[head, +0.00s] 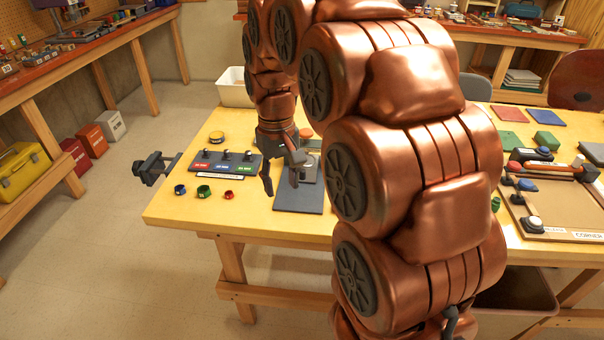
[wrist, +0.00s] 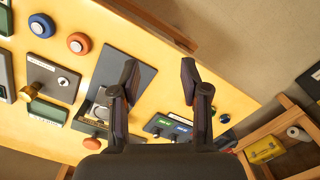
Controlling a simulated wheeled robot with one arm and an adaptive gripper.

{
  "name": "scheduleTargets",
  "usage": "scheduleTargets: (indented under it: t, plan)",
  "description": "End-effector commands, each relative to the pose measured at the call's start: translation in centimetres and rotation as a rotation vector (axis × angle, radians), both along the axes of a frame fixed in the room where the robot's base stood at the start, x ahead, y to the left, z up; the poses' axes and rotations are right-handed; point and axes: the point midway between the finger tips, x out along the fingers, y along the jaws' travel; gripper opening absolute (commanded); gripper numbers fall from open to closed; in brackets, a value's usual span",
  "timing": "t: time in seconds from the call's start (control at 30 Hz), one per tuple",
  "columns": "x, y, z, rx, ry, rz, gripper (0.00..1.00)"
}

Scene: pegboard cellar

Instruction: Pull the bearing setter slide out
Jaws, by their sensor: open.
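My gripper (head: 281,181) is open and empty above the left part of the yellow worktable, with its fingers pointing down. Both fingers also show in the wrist view (wrist: 160,72), spread apart with bare tabletop between them. A dark grey plate (head: 298,200) with a grey block on it lies beside and partly behind the fingers. The plate also shows in the wrist view (wrist: 135,52), next to the left finger. This may be the bearing setter, but I read no label on it. I cannot tell which part is its slide; my fingers and arm hide some of it.
A panel with red, blue and green labels (head: 222,164) stands left of my gripper. Small coloured rings (head: 204,191) lie in front of it. A dark vise-like fixture (head: 155,168) juts from the table's left end. A white bin (head: 236,88) stands behind.

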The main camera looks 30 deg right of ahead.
Motion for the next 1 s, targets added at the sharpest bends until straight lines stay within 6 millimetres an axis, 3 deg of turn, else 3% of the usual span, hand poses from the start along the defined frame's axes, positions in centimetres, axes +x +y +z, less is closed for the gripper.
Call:
scheduleTargets:
  t: [0.2,0.5,0.73,1.0]
  plan:
    - [6.0,-4.7,-1.8,-0.005,-0.021,-0.043,0.46]
    - [12.1,-11.6,-4.6,-0.016,-0.053,-0.094,0.46]
    - [14.2,-14.7,-5.8,-0.024,-0.066,-0.117,0.46]
    - [14.6,-15.3,-7.1,-0.024,-0.067,-0.120,0.46]
